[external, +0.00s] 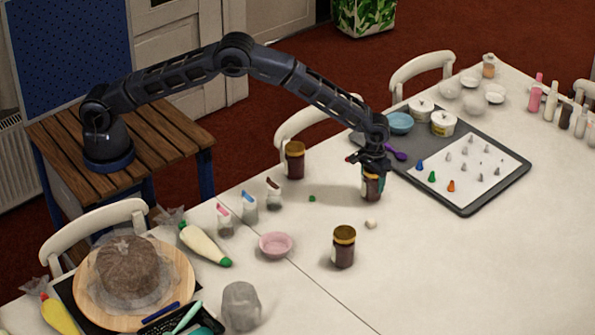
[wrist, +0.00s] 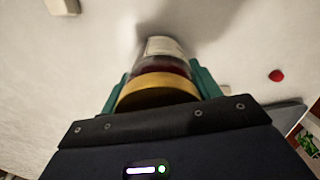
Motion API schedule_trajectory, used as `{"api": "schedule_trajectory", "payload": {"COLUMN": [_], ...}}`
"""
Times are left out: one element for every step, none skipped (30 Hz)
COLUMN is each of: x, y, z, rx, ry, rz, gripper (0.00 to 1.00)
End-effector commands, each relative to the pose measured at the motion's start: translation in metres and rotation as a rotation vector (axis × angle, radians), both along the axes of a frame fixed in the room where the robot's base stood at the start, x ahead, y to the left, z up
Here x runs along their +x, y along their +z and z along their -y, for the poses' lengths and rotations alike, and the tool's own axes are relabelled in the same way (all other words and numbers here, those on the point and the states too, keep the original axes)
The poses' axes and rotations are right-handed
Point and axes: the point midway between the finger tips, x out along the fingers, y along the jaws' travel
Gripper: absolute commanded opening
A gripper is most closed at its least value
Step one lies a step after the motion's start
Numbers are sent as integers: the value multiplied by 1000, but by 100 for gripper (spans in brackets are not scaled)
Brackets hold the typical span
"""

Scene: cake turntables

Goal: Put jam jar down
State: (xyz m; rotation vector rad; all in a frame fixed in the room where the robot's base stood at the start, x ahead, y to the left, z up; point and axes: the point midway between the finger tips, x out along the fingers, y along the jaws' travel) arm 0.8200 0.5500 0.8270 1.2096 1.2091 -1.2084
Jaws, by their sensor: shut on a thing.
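My gripper (external: 371,172) is shut on a dark jam jar (external: 372,187) with a gold lid, over the table between the grey tray and the nearer jar. In the wrist view, the teal fingers of my gripper (wrist: 160,84) clasp both sides of the jam jar (wrist: 158,92), lid towards the camera. The jar is upright and its base is at or just above the table; I cannot tell whether it touches. Two similar jars stand apart from it: one at the back left (external: 295,161) and one nearer the front (external: 343,250).
The grey tray (external: 466,207) with piping nozzles lies close to the right. A small pale block (external: 370,224) lies just in front of the held jar. A pink bowl (external: 276,245) is to the left. Bare white table (external: 450,270) spreads at the front right.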

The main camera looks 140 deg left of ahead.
Motion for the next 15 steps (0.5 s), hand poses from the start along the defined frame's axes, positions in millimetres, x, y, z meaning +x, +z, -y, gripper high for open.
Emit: {"api": "schedule_trajectory", "payload": {"x": [0,0,0,0,0,0,0,0,0,0,0,0,0,0,0], "y": [0,-1,-3,-2,-2,-2,-2,-2,-2,-2,-2,-2,-2,-2,-1], "z": [0,0,0,0,0,0,0,0,0,0,0,0,0,0,0], "rx": [1,1,0,0,0,0,0,0,0,0,0,0,0,0,0], "ry": [0,0,0,0,0,0,0,0,0,0,0,0,0,0,0], "rz": [1,1,0,0,0,0,0,0,0,0,0,0,0,0,0], "gripper": [17,17,64,70,76,84,84,84,84,84,84,84,84,84,84]}}
